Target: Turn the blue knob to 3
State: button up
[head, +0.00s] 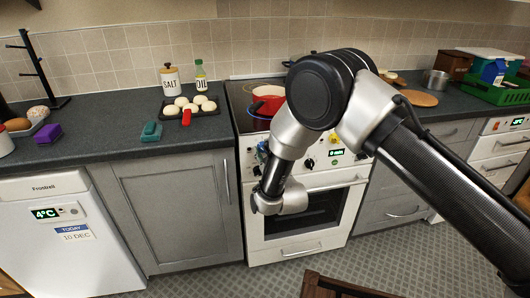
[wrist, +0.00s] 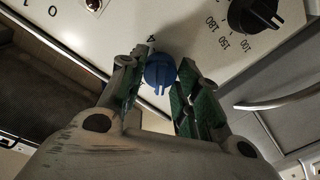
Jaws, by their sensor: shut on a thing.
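The blue knob (wrist: 159,72) is on the stove's white front panel, between the two fingers of my gripper (wrist: 160,78) in the wrist view. The fingers are shut on it, one on each side. A pale line on the knob points toward the bottom of the wrist view. A printed 4 shows just above the knob; its other marks are hidden by the fingers. In the head view my gripper (head: 262,152) is at the left part of the stove panel, and my arm covers much of it.
A black knob (wrist: 256,12) with temperature marks sits beside the blue one. A red pot (head: 268,97) stands on the hob above. A baking tray (head: 190,113) with pale buns lies on the counter to the left.

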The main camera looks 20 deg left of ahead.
jog(key=shift+m, duration=0.3)
jog(key=m+t, duration=0.1)
jog(key=m, duration=1.8)
jog(key=shift+f+t+h, duration=0.1)
jog(key=shift+t+h, duration=0.2)
jog(key=shift+h, duration=0.1)
jog(key=m, duration=0.5)
jog(key=shift+m+h, duration=0.3)
jog(key=o, duration=1)
jog(key=shift+o, duration=0.2)
